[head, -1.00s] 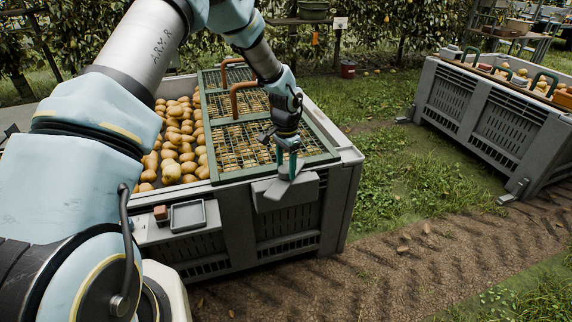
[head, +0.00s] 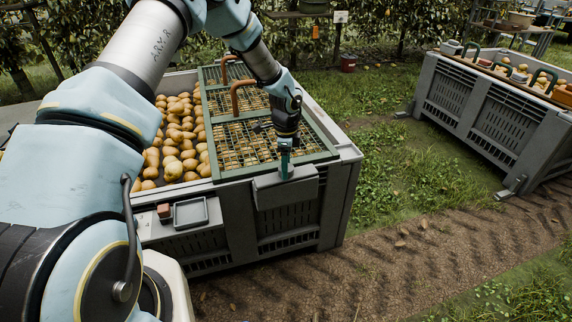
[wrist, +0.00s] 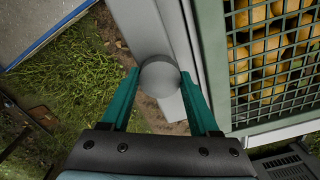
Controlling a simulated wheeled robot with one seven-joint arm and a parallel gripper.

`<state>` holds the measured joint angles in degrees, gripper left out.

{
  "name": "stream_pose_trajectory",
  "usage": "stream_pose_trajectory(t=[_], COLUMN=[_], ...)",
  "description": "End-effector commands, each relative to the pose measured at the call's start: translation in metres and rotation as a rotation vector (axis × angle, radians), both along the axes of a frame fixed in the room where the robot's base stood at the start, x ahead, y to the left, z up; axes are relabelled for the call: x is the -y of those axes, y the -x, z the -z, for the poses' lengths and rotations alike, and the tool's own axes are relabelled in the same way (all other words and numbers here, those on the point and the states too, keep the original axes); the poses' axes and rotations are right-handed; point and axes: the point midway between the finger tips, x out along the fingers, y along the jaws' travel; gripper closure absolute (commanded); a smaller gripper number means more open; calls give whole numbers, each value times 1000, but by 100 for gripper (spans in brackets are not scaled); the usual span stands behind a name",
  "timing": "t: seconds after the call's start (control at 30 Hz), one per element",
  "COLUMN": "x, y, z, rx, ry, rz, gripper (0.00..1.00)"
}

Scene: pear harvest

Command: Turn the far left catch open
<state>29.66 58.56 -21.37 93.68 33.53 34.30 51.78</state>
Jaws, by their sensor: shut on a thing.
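My gripper (head: 286,170) points down at the near right corner of the left bin, over a grey block on its outer wall. In the wrist view its two teal fingers (wrist: 160,75) are shut on a round grey knob, the top of a catch (wrist: 159,82). A grey bar shows above and below the knob, beside the bin's rim. In the head view the catch is mostly hidden by my fingers. The green-framed mesh lid (head: 262,146) lies over the right part of the bin, beside the gripper.
The left bin (head: 338,200) holds many pears under and beside the lid. Two brown handles (head: 236,98) stand up from the lid. Another bin (head: 470,112) stands right, across open grass.

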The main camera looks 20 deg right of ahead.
Motion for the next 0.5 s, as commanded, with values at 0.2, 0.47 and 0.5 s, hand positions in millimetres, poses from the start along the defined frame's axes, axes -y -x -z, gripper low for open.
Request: stream_pose_trajectory(t=[0.2, 0.47, 0.5], x=[1, 1, 1], y=[0, 0, 0], z=[-1, -1, -1], rx=[1, 1, 1], ry=[3, 2, 2], rz=[47, 59, 59], gripper=[100, 100, 100])
